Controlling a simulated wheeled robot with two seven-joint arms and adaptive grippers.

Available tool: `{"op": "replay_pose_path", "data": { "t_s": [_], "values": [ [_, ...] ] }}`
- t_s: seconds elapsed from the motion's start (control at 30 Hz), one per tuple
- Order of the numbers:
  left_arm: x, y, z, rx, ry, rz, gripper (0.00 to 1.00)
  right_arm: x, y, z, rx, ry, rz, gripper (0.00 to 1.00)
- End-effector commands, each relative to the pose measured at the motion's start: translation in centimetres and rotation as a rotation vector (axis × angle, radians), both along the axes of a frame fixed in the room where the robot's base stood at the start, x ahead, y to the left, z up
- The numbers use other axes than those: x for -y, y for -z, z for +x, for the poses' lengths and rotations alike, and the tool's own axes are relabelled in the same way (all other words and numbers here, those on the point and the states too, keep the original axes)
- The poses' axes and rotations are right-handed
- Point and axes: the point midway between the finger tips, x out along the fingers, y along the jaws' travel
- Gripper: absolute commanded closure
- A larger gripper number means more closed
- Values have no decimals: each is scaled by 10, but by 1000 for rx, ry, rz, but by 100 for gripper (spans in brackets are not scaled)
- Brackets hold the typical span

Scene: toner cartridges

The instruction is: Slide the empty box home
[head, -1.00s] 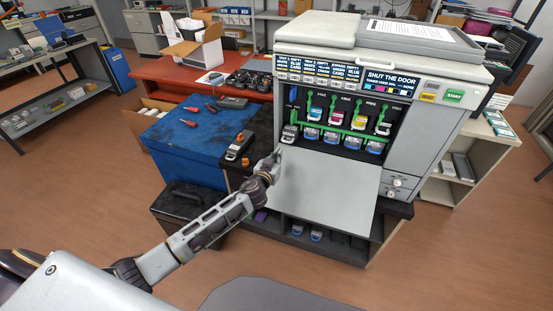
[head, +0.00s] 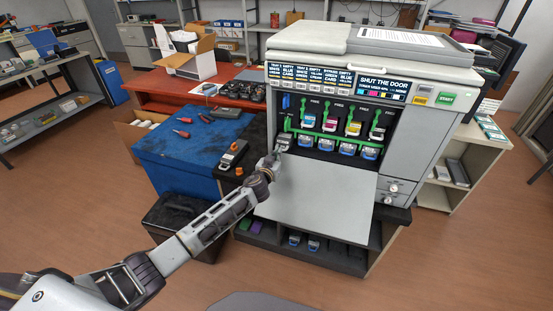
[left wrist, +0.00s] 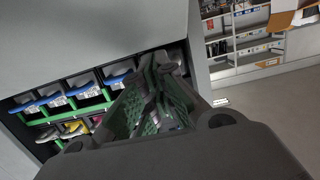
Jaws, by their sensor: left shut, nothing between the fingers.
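A printer (head: 345,176) stands with its front door folded down, a pale flat panel below the open bay. At the bay's lower left is a grey box (head: 284,140), left of a row of grey-and-blue containers (head: 325,145). My left gripper (head: 275,157) is shut and empty, its tips at or very near the grey box's front; I cannot tell whether they touch. In the left wrist view, the closed fingers (left wrist: 158,103) with green pads point at the bay and cover most of the box. How far it sits in is unclear. My right gripper is not in view.
Coloured toner cartridges (head: 331,124) with green handles sit above the containers. A dark stand with a grey-and-black cartridge (head: 233,155) and a blue-covered bench (head: 185,135) with tools are on the left. Several spare containers (head: 304,242) lie on the shelf below the door.

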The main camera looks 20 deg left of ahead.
Motion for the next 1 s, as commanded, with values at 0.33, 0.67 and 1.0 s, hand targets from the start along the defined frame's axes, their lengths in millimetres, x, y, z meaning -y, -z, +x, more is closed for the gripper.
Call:
{"op": "replay_pose_path", "data": {
  "t_s": [0.33, 0.67, 1.0],
  "values": [
    [0, -1, 1, 1, 0, 0, 100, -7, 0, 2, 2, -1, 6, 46],
    [0, 0, 14, 1, -1, 1, 100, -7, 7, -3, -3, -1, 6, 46],
    [1, 0, 33, 2, 0, 0, 100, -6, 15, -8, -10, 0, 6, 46]
  ]
}}
